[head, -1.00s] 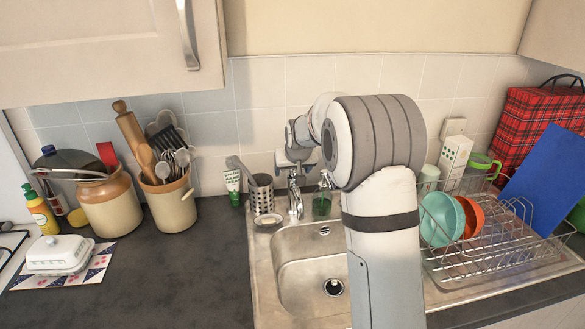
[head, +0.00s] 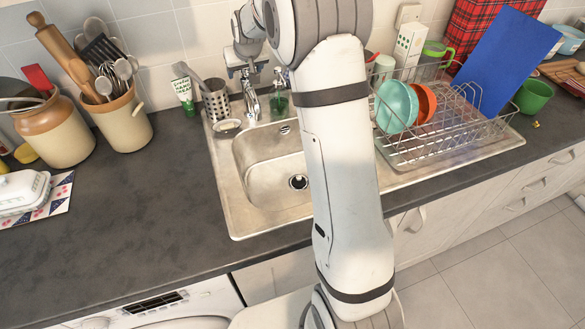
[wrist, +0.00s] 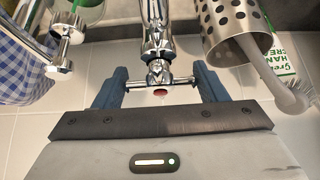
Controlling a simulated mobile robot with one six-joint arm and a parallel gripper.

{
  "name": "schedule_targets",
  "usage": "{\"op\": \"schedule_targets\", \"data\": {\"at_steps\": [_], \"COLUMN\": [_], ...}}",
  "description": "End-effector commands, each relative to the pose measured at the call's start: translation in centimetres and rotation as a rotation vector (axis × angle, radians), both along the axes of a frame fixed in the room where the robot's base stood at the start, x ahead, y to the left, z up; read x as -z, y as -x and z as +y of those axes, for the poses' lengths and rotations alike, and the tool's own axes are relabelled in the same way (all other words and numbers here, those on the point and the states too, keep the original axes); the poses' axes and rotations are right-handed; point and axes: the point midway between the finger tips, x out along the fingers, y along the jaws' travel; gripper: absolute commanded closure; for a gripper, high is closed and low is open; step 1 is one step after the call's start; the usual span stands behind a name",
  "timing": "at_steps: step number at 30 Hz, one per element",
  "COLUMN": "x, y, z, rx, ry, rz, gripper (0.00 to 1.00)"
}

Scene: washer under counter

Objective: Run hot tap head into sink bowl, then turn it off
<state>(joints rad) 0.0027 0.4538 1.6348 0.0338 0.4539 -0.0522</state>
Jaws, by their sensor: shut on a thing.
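The chrome tap (head: 251,103) stands at the back edge of the sink, and its body also shows in the wrist view (wrist: 157,38). Its cross-shaped tap head (wrist: 160,78), with a red spot, lies between the two fingers of my gripper (wrist: 160,86). My gripper is shut on the tap head, with the ends of the cross bar at the fingers. In the head view my gripper (head: 246,71) is small, just above the tap. The sink bowl (head: 262,160) is bare steel with a dark drain. I see no water stream in it. My arm hides part of its right side.
A perforated steel cutlery holder (head: 216,101) and a green-and-white tube (head: 186,96) stand left of the tap. A green soap bottle (head: 279,101) stands close on its right. A wire dish rack (head: 450,135) with bowls fills the drainer. The left counter (head: 130,190) is largely clear.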

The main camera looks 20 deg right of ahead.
Motion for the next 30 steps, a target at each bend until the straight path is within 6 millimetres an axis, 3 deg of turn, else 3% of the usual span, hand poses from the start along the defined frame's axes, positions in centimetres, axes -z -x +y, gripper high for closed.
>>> {"op": "schedule_targets", "data": {"at_steps": [11, 24, 30], "x": [0.96, 0.20, 0.08], "y": [-0.08, -0.07, 0.02], "z": [-0.15, -0.15, -0.04], "rx": [-0.249, -0.724, -0.796], "ry": [-0.002, -0.003, -0.002], "rz": [-0.002, 0.001, 0.001], "gripper": [0.54, 0.54, 0.54]}}
